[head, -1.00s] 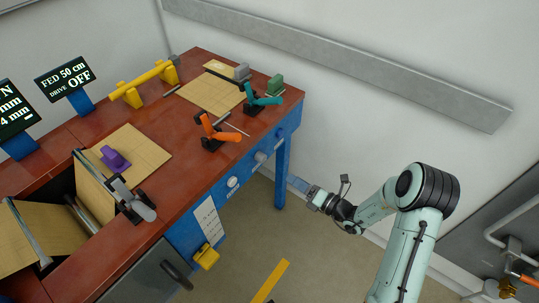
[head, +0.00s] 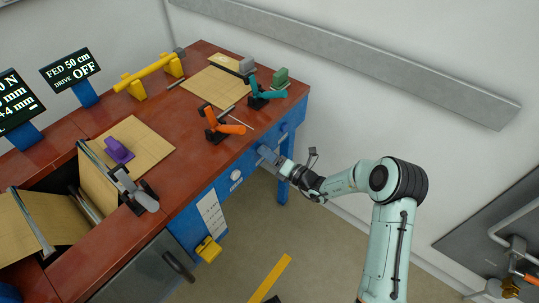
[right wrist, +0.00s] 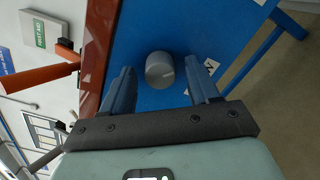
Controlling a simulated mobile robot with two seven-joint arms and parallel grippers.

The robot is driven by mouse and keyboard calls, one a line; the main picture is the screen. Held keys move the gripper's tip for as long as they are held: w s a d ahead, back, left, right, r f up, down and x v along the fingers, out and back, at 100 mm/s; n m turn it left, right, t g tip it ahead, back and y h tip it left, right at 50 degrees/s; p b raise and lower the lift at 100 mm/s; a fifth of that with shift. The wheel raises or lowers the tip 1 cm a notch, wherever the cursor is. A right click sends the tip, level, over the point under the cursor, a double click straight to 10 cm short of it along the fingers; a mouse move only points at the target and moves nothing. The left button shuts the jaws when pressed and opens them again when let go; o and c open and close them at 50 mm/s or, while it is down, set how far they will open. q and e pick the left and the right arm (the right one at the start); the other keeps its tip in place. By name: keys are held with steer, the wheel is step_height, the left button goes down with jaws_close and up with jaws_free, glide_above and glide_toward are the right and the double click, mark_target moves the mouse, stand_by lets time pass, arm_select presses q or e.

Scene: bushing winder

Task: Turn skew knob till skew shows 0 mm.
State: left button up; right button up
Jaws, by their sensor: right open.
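The grey round knob (right wrist: 160,70) on the bench's blue front panel shows in the right wrist view, with a pale mark on its face. My right gripper (head: 266,155) is at that panel in the head view. In the wrist view its open fingers (right wrist: 157,84) lie on either side of the knob, with visible gaps. In the head view the gripper hides the knob. My left gripper is not in view.
An orange-handled clamp (head: 222,130) and a teal-handled clamp (head: 264,94) stand on the red bench top (head: 190,184) above. A second display (head: 70,69) reads FED 50 cm, DRIVE OFF.

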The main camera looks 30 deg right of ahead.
steer(key=c, duration=1)
steer(key=shift+c, duration=0.2)
steer(key=shift+n, duration=0.4)
steer(key=n, duration=0.2)
steer(key=shift+n+b, duration=0.3)
steer(key=shift+b, duration=0.05)
steer(key=n+b, duration=0.2)
steer(key=n, duration=0.5)
steer(key=shift+d+f+b, duration=0.1)
steer(key=shift+f+b, duration=0.05)
steer(key=shift+b, duration=0.25)
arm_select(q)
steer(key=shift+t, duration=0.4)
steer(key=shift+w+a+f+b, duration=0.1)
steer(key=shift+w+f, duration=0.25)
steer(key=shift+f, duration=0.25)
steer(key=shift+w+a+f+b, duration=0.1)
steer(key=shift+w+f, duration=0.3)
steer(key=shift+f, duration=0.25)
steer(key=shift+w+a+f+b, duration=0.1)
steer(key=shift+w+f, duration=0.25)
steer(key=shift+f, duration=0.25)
arm_select(e)
steer(key=shift+n, duration=1)
